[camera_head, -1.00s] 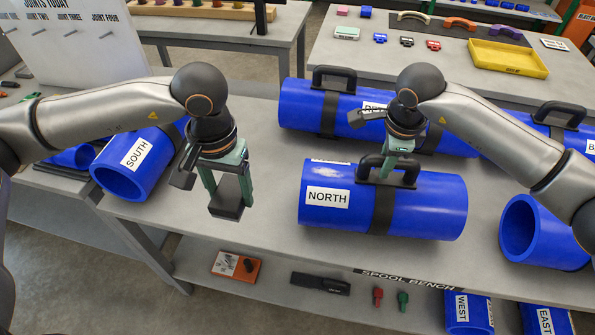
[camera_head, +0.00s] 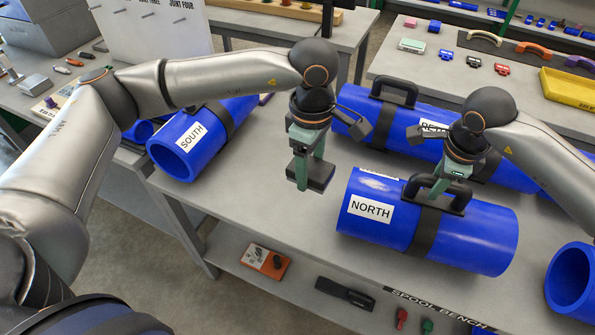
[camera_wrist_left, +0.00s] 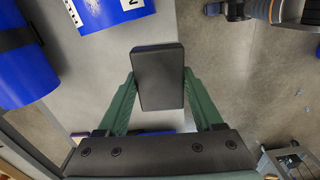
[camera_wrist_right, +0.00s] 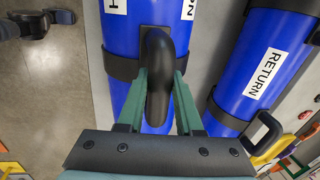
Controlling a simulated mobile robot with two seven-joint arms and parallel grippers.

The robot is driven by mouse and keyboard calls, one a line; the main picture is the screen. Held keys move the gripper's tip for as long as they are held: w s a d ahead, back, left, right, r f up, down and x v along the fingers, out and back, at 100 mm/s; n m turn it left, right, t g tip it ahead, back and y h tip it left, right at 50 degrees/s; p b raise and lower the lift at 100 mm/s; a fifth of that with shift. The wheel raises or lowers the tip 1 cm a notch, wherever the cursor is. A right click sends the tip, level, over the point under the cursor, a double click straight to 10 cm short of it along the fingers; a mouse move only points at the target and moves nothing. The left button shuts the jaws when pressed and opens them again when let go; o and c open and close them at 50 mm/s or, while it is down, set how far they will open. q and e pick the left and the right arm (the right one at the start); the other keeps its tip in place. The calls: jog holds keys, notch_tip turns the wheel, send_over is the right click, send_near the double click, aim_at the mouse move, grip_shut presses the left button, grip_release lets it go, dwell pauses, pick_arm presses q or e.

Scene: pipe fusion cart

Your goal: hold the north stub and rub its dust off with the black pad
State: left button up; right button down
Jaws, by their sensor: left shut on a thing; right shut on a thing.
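The north stub (camera_head: 398,233) is a blue pipe with a black band and a white NORTH label, lying on the grey bench. My right gripper (camera_head: 437,190) is shut on the stub's black handle, which also shows between the fingers in the right wrist view (camera_wrist_right: 158,75). My left gripper (camera_head: 306,178) is shut on the black pad (camera_head: 316,175). It holds the pad above the bench, just left of the north stub's labelled end and apart from it. The pad fills the gap between the fingers in the left wrist view (camera_wrist_left: 158,78).
The south pipe (camera_head: 185,150) lies to the left on the bench. The return pipe (camera_head: 400,118) lies behind the north stub. Another blue pipe (camera_head: 572,285) is at the right edge. A lower shelf (camera_head: 225,245) holds several small items. The bench between south and north is clear.

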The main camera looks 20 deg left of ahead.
pick_arm(q)
jog(key=n, duration=0.2)
jog(key=w+d+n, duration=0.1)
jog(key=n, duration=0.1)
jog(key=shift+w+r, duration=0.1)
jog(key=shift+w, duration=0.05)
jog(key=w+d+n, duration=0.2)
jog(key=n, duration=3.1)
send_over(367, 183)
jog(key=shift+f, duration=1.8)
jog(key=shift+f, duration=1.2)
